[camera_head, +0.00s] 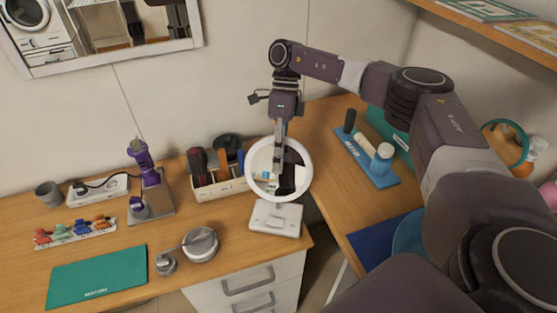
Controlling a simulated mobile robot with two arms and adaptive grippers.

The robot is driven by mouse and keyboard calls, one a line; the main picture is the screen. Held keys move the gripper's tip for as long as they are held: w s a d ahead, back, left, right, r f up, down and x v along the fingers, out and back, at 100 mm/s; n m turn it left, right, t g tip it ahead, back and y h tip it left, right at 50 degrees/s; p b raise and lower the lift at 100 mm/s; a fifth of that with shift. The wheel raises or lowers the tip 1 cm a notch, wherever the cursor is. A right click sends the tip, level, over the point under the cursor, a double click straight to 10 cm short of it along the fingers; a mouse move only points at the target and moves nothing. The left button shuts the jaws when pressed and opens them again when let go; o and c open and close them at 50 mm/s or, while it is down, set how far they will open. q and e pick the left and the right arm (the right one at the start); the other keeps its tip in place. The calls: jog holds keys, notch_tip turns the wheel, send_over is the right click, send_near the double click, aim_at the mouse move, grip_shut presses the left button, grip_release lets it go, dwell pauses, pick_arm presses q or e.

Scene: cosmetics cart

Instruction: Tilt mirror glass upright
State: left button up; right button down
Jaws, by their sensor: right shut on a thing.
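The round mirror glass (263,181) has a white ring frame and stands on a white base (275,218) near the front right corner of the wooden counter. It looks close to upright and faces me; its exact tilt is hard to judge. My right gripper (279,148) comes down from above and is shut on the upper part of the mirror. Its fingertips overlap the glass, and a dark reflection makes their exact ends unclear. My left gripper is not in view.
A holder (222,188) with brushes stands left of the mirror. A metal bowl (201,244), a green mat (97,277) and a purple device on a stand (143,160) lie further left. A blue tray (378,181) with bottles is on the right counter.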

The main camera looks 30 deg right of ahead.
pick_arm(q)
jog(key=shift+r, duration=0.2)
pick_arm(e)
jog(key=shift+r, duration=0.15)
jog(key=shift+t+h+p, duration=0.4)
jog(key=shift+t, duration=0.1)
jog(key=shift+s+a+r+t+h, duration=0.1)
jog(key=shift+t+h, duration=0.3)
jog(key=shift+h, duration=0.1)
pick_arm(q)
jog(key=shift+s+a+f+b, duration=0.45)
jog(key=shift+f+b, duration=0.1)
jog(key=shift+b, duration=0.2)
pick_arm(e)
jog(key=shift+s+a+r+t+h, duration=0.1)
jog(key=shift+t+h, duration=0.4)
jog(key=shift+t, duration=0.05)
jog(key=shift+s+a+t+h, duration=0.1)
jog(key=shift+t+h, duration=0.4)
jog(key=shift+t, duration=0.05)
jog(key=c, duration=2)
grip_release()
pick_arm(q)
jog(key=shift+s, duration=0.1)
pick_arm(e)
jog(key=shift+o, duration=0.2)
jog(key=shift+r, duration=0.1)
